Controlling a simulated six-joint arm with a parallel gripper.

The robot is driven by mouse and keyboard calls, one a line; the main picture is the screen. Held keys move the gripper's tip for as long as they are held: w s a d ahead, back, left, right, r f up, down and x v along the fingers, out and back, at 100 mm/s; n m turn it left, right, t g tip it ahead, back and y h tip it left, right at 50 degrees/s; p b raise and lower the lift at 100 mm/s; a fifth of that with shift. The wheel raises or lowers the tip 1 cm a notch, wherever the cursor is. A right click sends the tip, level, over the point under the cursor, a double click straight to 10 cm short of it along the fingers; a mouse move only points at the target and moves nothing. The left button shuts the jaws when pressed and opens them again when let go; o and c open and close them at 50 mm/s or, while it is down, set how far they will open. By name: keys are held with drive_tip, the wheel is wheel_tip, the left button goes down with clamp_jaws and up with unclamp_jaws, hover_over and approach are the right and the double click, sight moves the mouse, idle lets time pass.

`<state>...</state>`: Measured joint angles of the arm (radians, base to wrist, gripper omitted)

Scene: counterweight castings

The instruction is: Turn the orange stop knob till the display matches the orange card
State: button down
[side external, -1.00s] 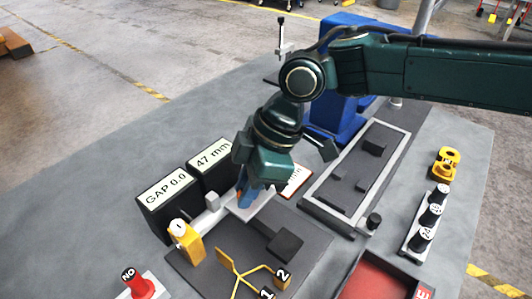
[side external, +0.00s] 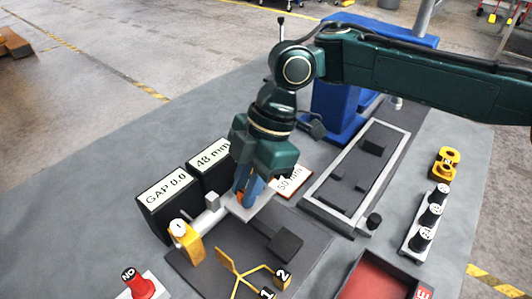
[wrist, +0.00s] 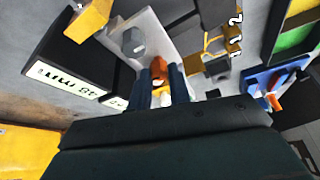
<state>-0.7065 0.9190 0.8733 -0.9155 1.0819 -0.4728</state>
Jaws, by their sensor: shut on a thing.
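My gripper (side external: 247,190) is shut on the orange stop knob (side external: 239,198), with blue fingers on either side of it; the knob also shows between the fingers in the wrist view (wrist: 158,67). Most of the knob is hidden by the fingers. The display (side external: 211,157) reads 48 mm in the side view; it shows upside down in the wrist view (wrist: 70,82). The orange-edged card (side external: 292,182) lies behind my gripper, partly covered by it, and looks to read 50 mm, though the first digits are hard to make out.
A second display (side external: 167,193) reads GAP 0.0 beside the first. A yellow block (side external: 187,242) with a white dial stands in front. A dark tray with a light frame (side external: 322,201) lies to the right, and a red tray (side external: 375,280) at the front right.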

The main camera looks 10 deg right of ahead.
drive_tip(key=shift+r+n, duration=0.1)
drive_tip(key=shift+n, duration=0.3)
idle(0.3)
drive_tip(key=c, duration=1.3)
unclamp_jaws()
drive_tip(key=shift+m, duration=0.9)
drive_tip(key=m+t, duration=0.2)
drive_tip(key=m, duration=0.2)
drive_tip(key=shift+s, duration=0.2)
drive_tip(key=d+v, duration=0.1)
drive_tip(key=v, duration=1.3)
drive_tip(key=d+r+m+t, duration=0.1)
drive_tip(key=d+r+m, duration=0.2)
drive_tip(key=d, duration=0.5)
drive_tip(key=s+d+r+m+t, duration=0.1)
drive_tip(key=d+r+m, duration=0.2)
drive_tip(key=d, duration=0.6)
drive_tip(key=shift+d+m+t, duration=0.15)
drive_tip(key=shift+m+t, duration=0.15)
drive_tip(key=shift+m, duration=0.1)
